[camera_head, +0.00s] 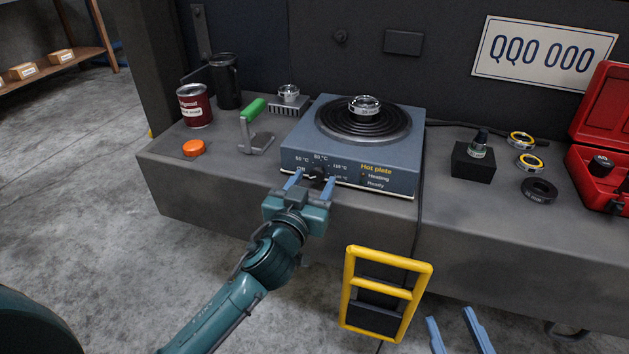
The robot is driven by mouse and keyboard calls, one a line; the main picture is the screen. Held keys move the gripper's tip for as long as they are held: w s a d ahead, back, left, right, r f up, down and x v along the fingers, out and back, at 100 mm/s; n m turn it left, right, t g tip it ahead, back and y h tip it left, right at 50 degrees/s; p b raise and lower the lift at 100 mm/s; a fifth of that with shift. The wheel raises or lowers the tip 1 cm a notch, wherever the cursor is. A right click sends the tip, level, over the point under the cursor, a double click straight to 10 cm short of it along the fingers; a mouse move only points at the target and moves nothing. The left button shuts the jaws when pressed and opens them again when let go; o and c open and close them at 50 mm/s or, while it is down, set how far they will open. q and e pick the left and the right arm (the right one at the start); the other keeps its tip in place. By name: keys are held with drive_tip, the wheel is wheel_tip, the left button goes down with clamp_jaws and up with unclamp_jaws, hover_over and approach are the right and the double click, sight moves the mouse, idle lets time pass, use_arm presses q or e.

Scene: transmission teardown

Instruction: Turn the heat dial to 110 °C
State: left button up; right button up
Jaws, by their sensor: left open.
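The blue-grey hot plate (390,178) stands on the bench with a dark coiled burner on top. Its black heat dial (318,171) is on the front face, ringed by the labels Off, 50 °C, 80 °C and others to the right. Which mark the dial points at is too small to tell. My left gripper (310,183) is in front of the dial, open, with one blue finger at each side of the dial's lower part. Contact cannot be told. My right gripper (456,332) is at the bottom right, its fingers apart and empty, away from the hot plate.
A bearing ring (365,105) sits on the burner. Left of the plate are a green-handled tool (254,112), a red can (194,105) and an orange cap (194,148). A yellow frame (387,292) stands before the bench. A black block (473,162) is at right.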

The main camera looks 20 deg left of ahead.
use_arm(q)
drive_tip(key=shift+w, duration=0.85)
drive_tip(key=shift+c, duration=0.2)
drive_tip(key=c, duration=0.9)
